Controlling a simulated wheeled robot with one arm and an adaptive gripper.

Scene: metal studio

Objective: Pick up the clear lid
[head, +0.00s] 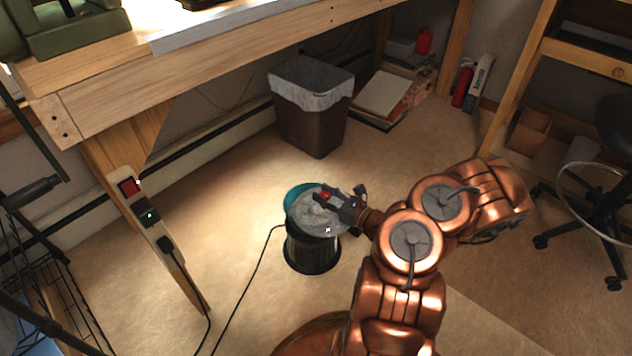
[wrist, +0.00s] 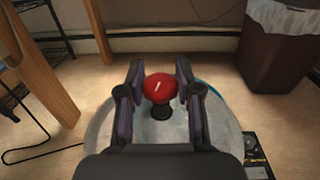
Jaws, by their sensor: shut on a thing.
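The clear lid (head: 309,218) is a see-through disc with a red knob (head: 326,195). It is at the top of a dark, round pot-like container (head: 312,254) on the floor. A teal crescent of the container (head: 293,193) shows past the lid's upper left edge, so the lid looks off-centre. I cannot tell whether it touches the rim. My gripper (head: 333,200) reaches in from the right, shut on the lid by its knob. In the wrist view the red knob (wrist: 160,88) sits between my fingers (wrist: 160,78), with the lid (wrist: 104,132) spread beneath.
A wooden workbench (head: 200,60) with a leg and power strip (head: 150,215) stands at left. A lined bin (head: 312,120) is behind. A black cord (head: 248,285) runs to the container. A chair (head: 590,205) is at right. Open floor surrounds the container.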

